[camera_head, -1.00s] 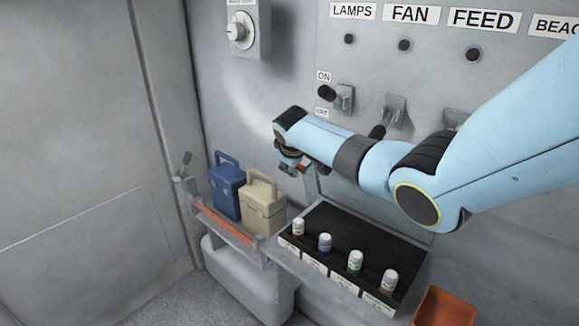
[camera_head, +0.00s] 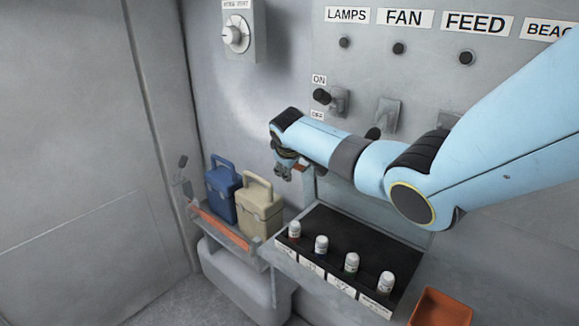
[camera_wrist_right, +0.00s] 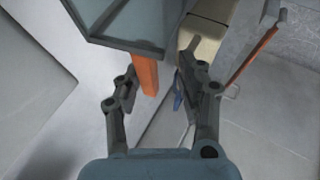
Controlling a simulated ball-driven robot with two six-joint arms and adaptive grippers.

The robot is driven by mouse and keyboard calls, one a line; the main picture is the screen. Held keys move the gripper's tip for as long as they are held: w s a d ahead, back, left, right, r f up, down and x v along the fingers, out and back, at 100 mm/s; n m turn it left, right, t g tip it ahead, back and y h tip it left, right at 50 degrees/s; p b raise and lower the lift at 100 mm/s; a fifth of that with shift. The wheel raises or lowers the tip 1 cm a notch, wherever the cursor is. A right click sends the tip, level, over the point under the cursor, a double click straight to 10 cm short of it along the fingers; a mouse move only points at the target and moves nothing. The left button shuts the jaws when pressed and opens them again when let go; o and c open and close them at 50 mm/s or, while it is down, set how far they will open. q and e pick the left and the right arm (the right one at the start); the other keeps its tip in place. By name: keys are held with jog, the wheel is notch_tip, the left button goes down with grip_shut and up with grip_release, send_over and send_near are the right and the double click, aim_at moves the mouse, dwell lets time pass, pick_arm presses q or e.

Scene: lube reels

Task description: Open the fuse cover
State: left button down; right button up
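The fuse cover (camera_head: 335,192) appears as a grey framed lid standing raised at the back of a black-floored tray (camera_head: 345,235); it also shows at the top of the right wrist view (camera_wrist_right: 125,25). An orange tab (camera_wrist_right: 146,75) sticks out from its edge. Several white-capped cylinders, such as one (camera_head: 321,244), stand along the tray's front. My right gripper (camera_head: 284,172) is beside the cover's upper left corner. In the right wrist view its fingers (camera_wrist_right: 158,80) are apart, with the orange tab between them in the picture; contact is not clear. My left gripper is out of view.
A blue box (camera_head: 222,190) and a beige box (camera_head: 259,210) stand on a shelf left of the tray. Switches (camera_head: 330,99) are on the wall above my right arm. An orange bin (camera_head: 441,307) is at lower right.

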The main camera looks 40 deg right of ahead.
jog(key=v, duration=1.2)
jog(key=shift+d, duration=0.1)
